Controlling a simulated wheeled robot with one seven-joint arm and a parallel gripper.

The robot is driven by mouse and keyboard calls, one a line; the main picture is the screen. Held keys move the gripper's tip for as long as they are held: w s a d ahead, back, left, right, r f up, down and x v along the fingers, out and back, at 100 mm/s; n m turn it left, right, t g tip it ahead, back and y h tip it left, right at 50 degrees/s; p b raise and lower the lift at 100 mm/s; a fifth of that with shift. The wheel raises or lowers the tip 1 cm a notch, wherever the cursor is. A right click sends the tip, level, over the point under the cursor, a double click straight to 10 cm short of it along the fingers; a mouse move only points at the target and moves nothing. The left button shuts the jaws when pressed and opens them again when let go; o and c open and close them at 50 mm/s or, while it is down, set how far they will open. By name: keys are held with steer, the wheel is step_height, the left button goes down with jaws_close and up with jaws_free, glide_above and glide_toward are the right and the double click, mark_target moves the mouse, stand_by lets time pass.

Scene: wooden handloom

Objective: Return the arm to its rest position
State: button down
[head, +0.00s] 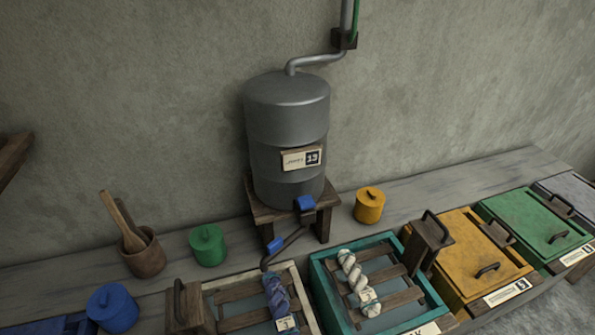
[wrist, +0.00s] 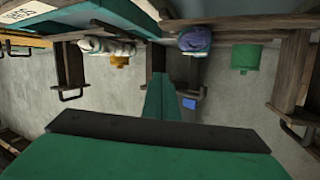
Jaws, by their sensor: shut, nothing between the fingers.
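My gripper (wrist: 161,88) shows only in the wrist view. Its green fingers are together in the lower middle, with nothing between them, in front of a dark bar and a green body. The wrist picture looks upside down, with trays and skeins along its top. My gripper appears clear of these things, though its exact distance cannot be told. No part of the arm shows in the head view, so its overall pose is hidden.
A grey tank (head: 287,130) stands on a wooden stool against the wall. Two trays hold a blue skein (head: 276,292) and a white skein (head: 355,275). Yellow (head: 470,255) and green (head: 535,222) lidded boxes stand right; a green pot (head: 208,245) stands left.

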steer(key=s+a+n, duration=0.1)
steer(key=s, duration=0.8)
steer(key=s+a, duration=0.2)
steer(key=s, duration=0.6)
steer(key=shift+s+a+r+n+y, duration=0.15)
steer(key=shift+s+a+n+y, duration=0.15)
steer(key=shift+s+n, duration=0.1)
